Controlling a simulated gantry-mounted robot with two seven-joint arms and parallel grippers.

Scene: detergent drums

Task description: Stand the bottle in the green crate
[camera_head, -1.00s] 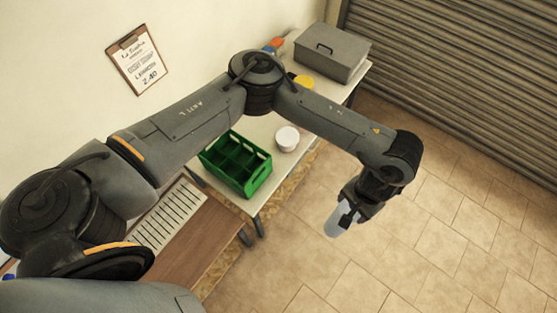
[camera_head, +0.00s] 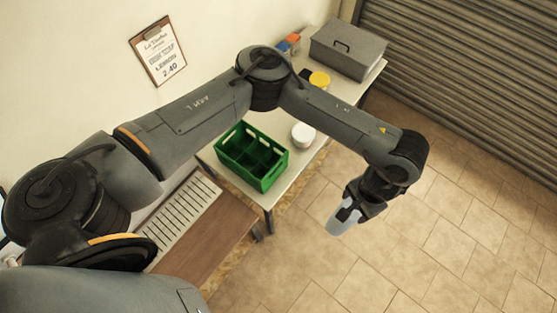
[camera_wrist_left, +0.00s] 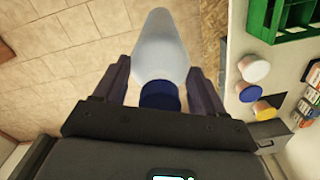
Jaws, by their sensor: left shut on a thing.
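My left gripper (camera_head: 352,208) is shut on the bottle (camera_head: 341,222), a pale translucent bottle. In the wrist view the bottle (camera_wrist_left: 161,50) sits between the fingers, its dark blue cap nearest the palm and its body pointing away. The gripper holds it over the open floor, to the right of the table and apart from it. The green crate (camera_head: 243,139) stands on the white table, divided into several compartments that look empty. A corner of the crate (camera_wrist_left: 290,38) shows in the wrist view. My right gripper is not in view.
A white tub (camera_head: 303,136) stands just right of the crate. A yellow-lidded tub (camera_head: 319,80) and a grey metal box (camera_head: 347,50) are farther back on the table (camera_head: 287,180). A wooden surface with a slatted panel (camera_head: 185,219) lies in front. The tiled floor is clear.

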